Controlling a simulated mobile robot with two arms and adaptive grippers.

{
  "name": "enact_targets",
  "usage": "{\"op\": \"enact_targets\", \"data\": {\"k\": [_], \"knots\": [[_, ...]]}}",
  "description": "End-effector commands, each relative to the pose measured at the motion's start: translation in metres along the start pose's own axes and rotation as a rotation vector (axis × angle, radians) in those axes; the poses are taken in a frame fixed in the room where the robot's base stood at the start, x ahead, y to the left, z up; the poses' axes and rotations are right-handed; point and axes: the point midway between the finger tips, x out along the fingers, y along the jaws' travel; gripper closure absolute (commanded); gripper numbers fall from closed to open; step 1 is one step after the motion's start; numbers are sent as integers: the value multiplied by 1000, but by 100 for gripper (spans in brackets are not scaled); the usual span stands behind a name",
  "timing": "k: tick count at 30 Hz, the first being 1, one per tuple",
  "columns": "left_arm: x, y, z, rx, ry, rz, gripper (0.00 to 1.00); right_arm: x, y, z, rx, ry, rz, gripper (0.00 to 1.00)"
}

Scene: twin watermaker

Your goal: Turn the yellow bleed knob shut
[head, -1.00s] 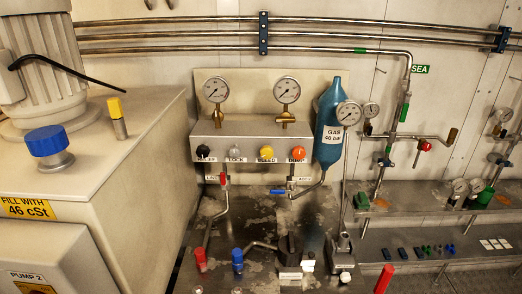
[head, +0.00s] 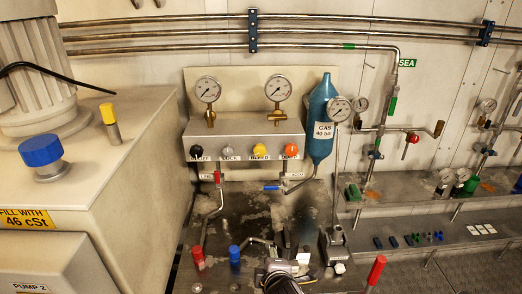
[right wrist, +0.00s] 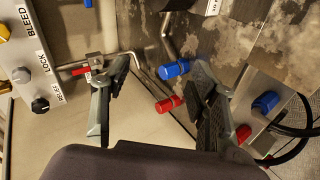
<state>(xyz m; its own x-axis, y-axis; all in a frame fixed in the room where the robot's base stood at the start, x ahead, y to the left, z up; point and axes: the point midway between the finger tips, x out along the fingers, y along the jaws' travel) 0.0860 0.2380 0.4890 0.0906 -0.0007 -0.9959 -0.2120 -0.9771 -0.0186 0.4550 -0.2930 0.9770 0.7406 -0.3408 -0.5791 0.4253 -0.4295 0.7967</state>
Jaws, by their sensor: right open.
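The yellow bleed knob (head: 260,150) is on the front of the grey gauge panel (head: 215,138), between the grey LOCK knob (head: 228,153) and an orange knob (head: 290,150). In the right wrist view the yellow knob (right wrist: 4,32) is cut by the left edge, beside the word BLEED. My right gripper (right wrist: 160,68) is open, with nothing held between its fingers. It is apart from the yellow knob, which lies to the left of both fingers. In the head view my right gripper (head: 286,266) is low at the bottom, below the panel. My left gripper is out of view.
Red (head: 198,257) and blue (head: 234,254) capped fittings stand on the bench near my right gripper. A red-handled valve (head: 217,177) and a blue-handled valve (head: 272,188) hang under the panel. A blue gas bottle (head: 321,115) is right of it. A red lever (head: 376,270) rises at bottom right.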

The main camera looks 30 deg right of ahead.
Motion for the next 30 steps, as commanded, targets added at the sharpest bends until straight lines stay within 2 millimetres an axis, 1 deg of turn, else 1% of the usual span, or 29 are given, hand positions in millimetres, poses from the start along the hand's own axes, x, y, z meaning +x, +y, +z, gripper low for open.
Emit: {"op": "enact_targets", "data": {"k": [1, 2, 3, 6, 9, 12, 15, 18, 23, 30], "knots": [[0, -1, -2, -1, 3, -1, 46, 4, 32, -6, -112, -6, 97, 46], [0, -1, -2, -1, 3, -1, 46, 6, 51, -9, -191, -17, 154, 46], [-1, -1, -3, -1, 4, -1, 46, 7, 74, -14, -297, -36, 228, 46], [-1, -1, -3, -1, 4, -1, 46, 4, 128, -23, -548, -115, 389, 46], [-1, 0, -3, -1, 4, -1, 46, -2, 165, -31, -742, -198, 497, 46], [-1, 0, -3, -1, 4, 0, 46, -7, 187, -36, -863, -261, 556, 46], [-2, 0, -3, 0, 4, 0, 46, -8, 197, -38, -921, -293, 579, 46], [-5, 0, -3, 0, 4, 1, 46, -2, 204, -40, -934, -299, 585, 46], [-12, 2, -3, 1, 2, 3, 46, 20, 222, -40, -932, -298, 583, 46], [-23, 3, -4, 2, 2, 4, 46, 63, 253, -40, -929, -296, 581, 46]]}}
